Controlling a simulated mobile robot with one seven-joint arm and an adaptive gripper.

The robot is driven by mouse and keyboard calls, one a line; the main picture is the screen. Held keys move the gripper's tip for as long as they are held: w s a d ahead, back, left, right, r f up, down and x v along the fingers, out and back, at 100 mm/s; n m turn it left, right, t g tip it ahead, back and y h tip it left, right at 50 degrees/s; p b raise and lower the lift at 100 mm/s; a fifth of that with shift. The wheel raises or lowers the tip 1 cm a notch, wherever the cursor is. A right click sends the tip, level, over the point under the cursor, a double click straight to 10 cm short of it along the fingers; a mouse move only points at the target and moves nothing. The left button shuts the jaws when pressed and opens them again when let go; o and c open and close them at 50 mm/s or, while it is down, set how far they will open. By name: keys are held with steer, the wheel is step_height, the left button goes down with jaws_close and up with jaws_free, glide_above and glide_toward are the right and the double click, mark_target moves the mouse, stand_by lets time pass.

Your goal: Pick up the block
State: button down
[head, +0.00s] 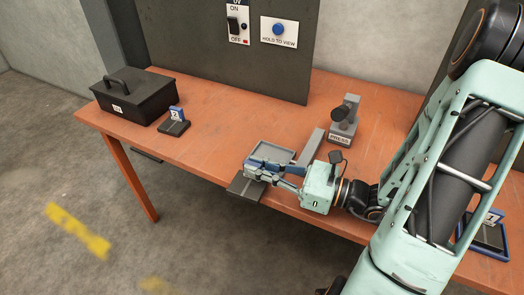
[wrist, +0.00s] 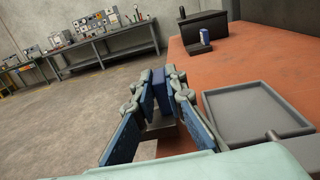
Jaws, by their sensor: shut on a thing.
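My gripper (head: 265,167) is low over the front edge of the orange table, fingers pointing left. In the wrist view, my gripper (wrist: 157,98) is shut on a narrow blue block (wrist: 157,90), which stands upright between the blue finger pads. The pads hide most of the block. A dark base (head: 244,188) lies under the fingertips at the table edge. I cannot tell whether the block still touches this base.
A shallow grey tray (head: 273,147) lies just behind my gripper. A grey post labelled PRESS (head: 341,130) stands behind it to the right. A black toolbox (head: 142,100) and a stand with a blue numbered piece (head: 174,122) are at the left. The table's left middle is clear.

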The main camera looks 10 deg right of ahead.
mark_target(247, 194)
steer(key=shift+s+a+r+p, duration=0.2)
steer(key=shift+s+a+p, duration=0.25)
steer(key=shift+p, duration=1)
steer(key=shift+s+a+r+p, duration=0.25)
steer(key=shift+s+p, duration=0.2)
steer(key=shift+p, duration=1)
steer(key=shift+s+a+f+p, duration=0.15)
steer(key=shift+s+a+p, duration=0.3)
steer(key=shift+s, duration=0.1)
steer(key=shift+s+a+f+p, duration=0.15)
steer(key=shift+s+a+p, duration=0.15)
steer(key=shift+s+a, duration=0.2)
